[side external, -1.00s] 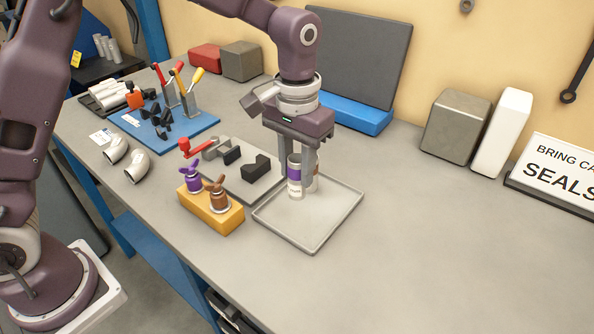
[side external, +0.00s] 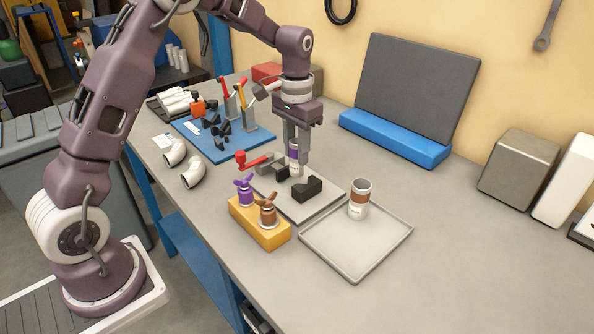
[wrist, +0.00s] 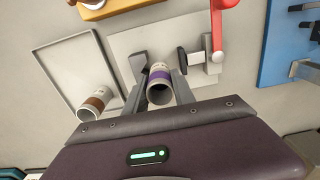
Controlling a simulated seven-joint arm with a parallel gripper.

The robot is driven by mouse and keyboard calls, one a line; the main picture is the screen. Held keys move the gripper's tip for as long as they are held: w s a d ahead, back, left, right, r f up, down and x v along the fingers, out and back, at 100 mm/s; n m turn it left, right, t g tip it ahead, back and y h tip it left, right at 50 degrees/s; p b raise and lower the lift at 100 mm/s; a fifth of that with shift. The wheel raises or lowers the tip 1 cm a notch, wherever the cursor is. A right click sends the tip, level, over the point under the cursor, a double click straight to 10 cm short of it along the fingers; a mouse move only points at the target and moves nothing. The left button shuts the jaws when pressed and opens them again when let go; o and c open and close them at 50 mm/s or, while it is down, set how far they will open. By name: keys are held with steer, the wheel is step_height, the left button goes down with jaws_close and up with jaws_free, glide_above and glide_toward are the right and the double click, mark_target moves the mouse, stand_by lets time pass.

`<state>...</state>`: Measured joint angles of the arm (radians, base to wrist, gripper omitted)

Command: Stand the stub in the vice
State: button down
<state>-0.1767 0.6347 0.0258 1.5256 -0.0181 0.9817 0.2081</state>
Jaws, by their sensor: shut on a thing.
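My gripper (side external: 297,165) is shut on a white stub with a purple band (side external: 294,153), held upright over the far side of the vice (side external: 322,208). The stub also shows between the fingers in the wrist view (wrist: 159,84). The vice is a light grey plate with dark V-shaped jaw blocks (side external: 307,188) and a red-handled screw (side external: 250,161). In the wrist view the stub is in line with the gap between the jaws. I cannot tell how high its bottom is above the plate. A second stub with a brown band (side external: 359,199) stands in the tray.
The shallow grey tray (side external: 357,272) is right of the vice. A yellow block (side external: 258,232) with purple and brown winged plugs stands in front. A blue board (side external: 190,133) with upright tools is to the left.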

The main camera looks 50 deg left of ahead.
mark_target(297, 166)
step_height(297, 166, down, 4)
steer(key=shift+f, duration=0.1)
steer(key=shift+f, duration=0.15)
steer(key=c, duration=1)
jaws_free()
steer(key=shift+c, duration=0.2)
step_height(297, 166, up, 12)
steer(key=shift+d+r, duration=0.1)
steer(key=shift+r, duration=0.1)
steer(key=s+d+r+t, duration=0.2)
steer(key=s+d+r, duration=0.1)
steer(key=s+r, duration=0.45)
steer(key=s+d+f+t, duration=0.1)
steer(key=s+d, duration=0.1)
steer(key=s, duration=0.9)
steer(key=s+d+f+t, duration=0.1)
steer(key=s+d+t, duration=0.1)
steer(key=s, duration=0.9)
steer(key=shift+d+t, duration=0.3)
steer(key=shift+d, duration=0.4)
